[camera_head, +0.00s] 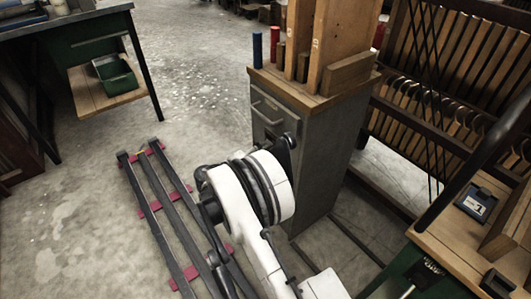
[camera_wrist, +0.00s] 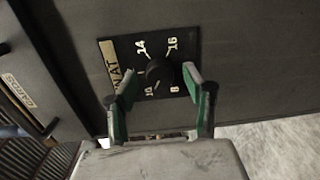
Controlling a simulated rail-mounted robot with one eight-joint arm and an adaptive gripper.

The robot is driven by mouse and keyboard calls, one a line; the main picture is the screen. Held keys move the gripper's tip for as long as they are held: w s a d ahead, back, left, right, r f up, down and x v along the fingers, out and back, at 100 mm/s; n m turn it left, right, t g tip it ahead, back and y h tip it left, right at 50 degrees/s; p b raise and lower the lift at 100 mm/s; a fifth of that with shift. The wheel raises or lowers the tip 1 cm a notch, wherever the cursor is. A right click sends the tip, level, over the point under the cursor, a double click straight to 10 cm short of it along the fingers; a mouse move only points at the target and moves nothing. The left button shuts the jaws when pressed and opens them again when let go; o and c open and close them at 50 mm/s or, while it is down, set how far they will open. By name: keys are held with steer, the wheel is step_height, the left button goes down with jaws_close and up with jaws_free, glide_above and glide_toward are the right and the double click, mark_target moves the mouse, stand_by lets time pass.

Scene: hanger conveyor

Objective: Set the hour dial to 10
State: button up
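A black dial knob (camera_wrist: 159,70) sits on a dark square plate (camera_wrist: 187,62) in the wrist view. Pale numbers ring it: 14 and 16 above it, 8 at lower right, and one at lower left that may be 10. I cannot make out the pointer or the setting. Large letters run along the plate's left edge. My gripper (camera_wrist: 160,77) is open, with one green-padded finger at each side of the knob. I cannot tell whether the fingers touch it. In the head view the dial and my gripper cannot be made out.
The plate is on a dark panel (camera_wrist: 235,60). In the head view, a grey cabinet (camera_head: 318,160) with a wooden top stands beside my arm. A wooden hanger rack (camera_head: 440,90) stands at right, a workbench (camera_head: 455,235) at lower right. Open floor (camera_head: 195,80) lies at left.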

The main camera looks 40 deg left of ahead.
steer(key=v, duration=1.2)
steer(key=shift+w, duration=0.1)
stand_by(0.4)
